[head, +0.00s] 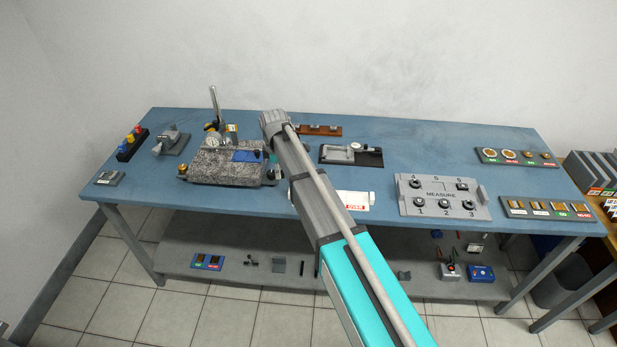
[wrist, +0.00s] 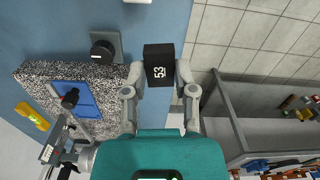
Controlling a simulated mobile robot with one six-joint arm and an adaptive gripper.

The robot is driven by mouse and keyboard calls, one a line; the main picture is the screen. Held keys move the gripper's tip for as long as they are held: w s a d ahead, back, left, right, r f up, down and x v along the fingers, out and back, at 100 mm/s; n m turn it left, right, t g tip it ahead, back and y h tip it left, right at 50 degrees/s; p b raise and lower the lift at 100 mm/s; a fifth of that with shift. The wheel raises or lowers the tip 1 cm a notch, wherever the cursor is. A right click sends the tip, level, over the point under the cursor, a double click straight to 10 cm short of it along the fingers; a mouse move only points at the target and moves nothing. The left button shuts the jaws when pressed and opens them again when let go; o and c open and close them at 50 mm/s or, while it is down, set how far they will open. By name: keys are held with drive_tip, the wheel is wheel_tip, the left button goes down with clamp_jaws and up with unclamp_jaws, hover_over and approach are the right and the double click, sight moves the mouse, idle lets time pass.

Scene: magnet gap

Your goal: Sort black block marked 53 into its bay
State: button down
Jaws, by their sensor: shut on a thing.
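In the wrist view, the black block marked 53 (wrist: 159,58) is between the two fingers of my gripper (wrist: 162,76), with its white number facing the camera. The block appears against the blue bench edge, with floor tiles beside it. In the head view my arm hides the gripper and block. I cannot tell which bay belongs to 53.
A speckled granite plate (head: 225,170) with a dial gauge stands left of my arm. It also shows in the wrist view (wrist: 105,72), close to the left finger. A grey MEASURE fixture (head: 440,210) with numbered places stands right. The blue bench (head: 440,148) has free room behind it.

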drive_tip(key=shift+d, duration=0.15)
drive_tip(key=shift+m, duration=0.7)
drive_tip(key=w+d+f+b, duration=0.1)
drive_tip(key=d+f+b, duration=0.1)
drive_tip(key=w+d+f+b, duration=0.1)
drive_tip(key=d+f+b, duration=0.1)
drive_tip(key=d, duration=0.1)
drive_tip(key=w+d+f+b, duration=0.1)
drive_tip(key=d+f+b, duration=0.1)
drive_tip(key=d, duration=0.1)
drive_tip(key=shift+w, duration=0.1)
drive_tip(key=shift+w+d+f, duration=0.15)
drive_tip(key=shift+d, duration=0.25)
drive_tip(key=shift+f+b, duration=0.2)
drive_tip(key=shift+b, duration=0.15)
drive_tip(key=shift+f+b, duration=2.55)
drive_tip(key=shift+f, duration=0.25)
drive_tip(key=shift+c, duration=1.7)
unclamp_jaws()
